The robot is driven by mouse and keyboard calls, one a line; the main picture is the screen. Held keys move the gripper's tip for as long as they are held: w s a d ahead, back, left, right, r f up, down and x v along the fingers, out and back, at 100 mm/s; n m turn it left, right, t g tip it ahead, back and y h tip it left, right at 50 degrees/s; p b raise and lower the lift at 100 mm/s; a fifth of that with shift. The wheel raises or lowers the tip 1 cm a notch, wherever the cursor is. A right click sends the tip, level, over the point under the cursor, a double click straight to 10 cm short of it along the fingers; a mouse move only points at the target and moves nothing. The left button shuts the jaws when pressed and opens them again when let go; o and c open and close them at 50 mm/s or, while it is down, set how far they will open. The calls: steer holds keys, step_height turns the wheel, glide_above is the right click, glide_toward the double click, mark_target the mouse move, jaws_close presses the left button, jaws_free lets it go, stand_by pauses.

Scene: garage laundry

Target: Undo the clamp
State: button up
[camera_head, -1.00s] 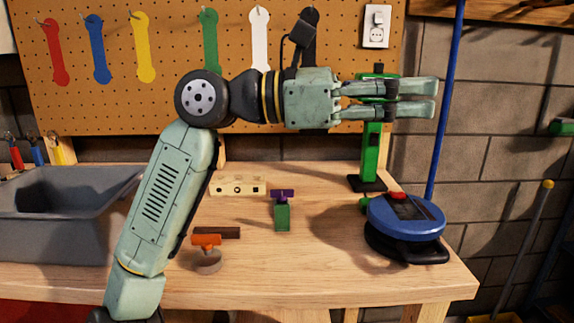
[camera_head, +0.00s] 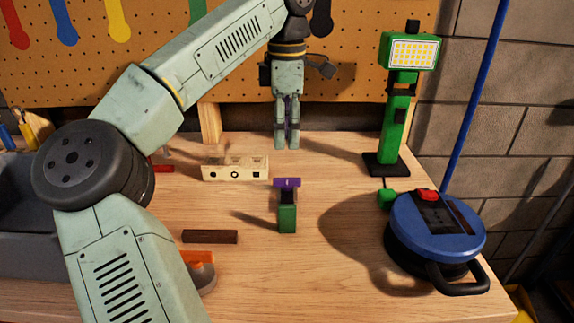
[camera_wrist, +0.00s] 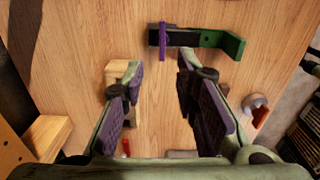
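The clamp appears to be the small green and black piece with a purple bar across one end. It lies on the workbench near the middle in the head view (camera_head: 287,212) and near the top of the wrist view (camera_wrist: 214,40). My gripper (camera_head: 287,145) points down above the bench, behind the clamp in the head view. In the wrist view my gripper (camera_wrist: 160,66) has its two fingers well apart with only bench top between them. The clamp is beyond the fingertips, not touched. Whether its jaws hold anything is too small to tell.
A pale block with holes (camera_head: 235,169) lies left of the clamp. A dark brown bar (camera_head: 210,237) and an orange-topped piece (camera_head: 201,262) lie front left. A blue cable reel (camera_head: 432,228) and green work lamp (camera_head: 398,95) stand right. The bench (camera_head: 335,275) is clear in front.

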mark_target(287, 178)
steer(key=f, duration=0.5)
steer(key=f+p, duration=0.1)
steer(key=f, duration=0.3)
steer(key=shift+s+f, duration=0.2)
steer(key=shift+f, duration=0.2)
steer(key=shift+c, duration=0.5)
jaws_close()
